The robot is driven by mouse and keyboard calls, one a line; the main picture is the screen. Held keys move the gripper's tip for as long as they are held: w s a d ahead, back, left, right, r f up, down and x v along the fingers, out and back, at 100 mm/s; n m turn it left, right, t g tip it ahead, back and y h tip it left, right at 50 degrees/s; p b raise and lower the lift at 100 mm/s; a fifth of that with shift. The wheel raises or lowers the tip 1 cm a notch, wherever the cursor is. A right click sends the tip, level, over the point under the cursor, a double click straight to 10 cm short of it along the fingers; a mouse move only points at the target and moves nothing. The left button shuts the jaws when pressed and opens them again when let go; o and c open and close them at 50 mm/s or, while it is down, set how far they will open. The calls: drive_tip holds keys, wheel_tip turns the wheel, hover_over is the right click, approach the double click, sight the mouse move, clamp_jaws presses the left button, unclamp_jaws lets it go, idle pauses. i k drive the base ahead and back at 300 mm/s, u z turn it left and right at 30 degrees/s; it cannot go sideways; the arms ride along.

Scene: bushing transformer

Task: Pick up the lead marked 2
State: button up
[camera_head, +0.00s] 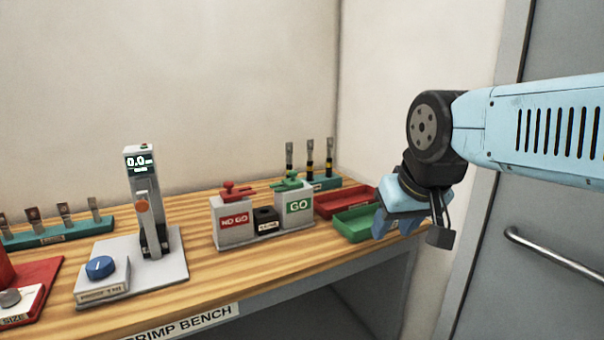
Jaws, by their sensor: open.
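Three dark upright leads with grey metal tops and coloured bands stand in a row in a teal rack (322,183) at the back right of the bench. They are a left lead (289,158), a middle lead (310,155) and a right lead (330,154). Their number marks are too small to read, so I cannot tell which is marked 2. My gripper (396,228) is open and empty, with blue fingers pointing down. It appears in front of and to the right of the rack, apart from the leads, by the bench's right end.
A red tray (341,201) and a green tray (354,225) lie between the rack and my gripper. The NO GO box (234,221) and GO box (297,207) stand left of them. A gauge stand (144,200) and a lug rack (50,233) are farther left.

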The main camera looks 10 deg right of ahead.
sight(310, 149)
drive_tip(key=z, duration=0.1)
drive_tip(key=i, duration=0.95)
drive_tip(key=u, duration=0.1)
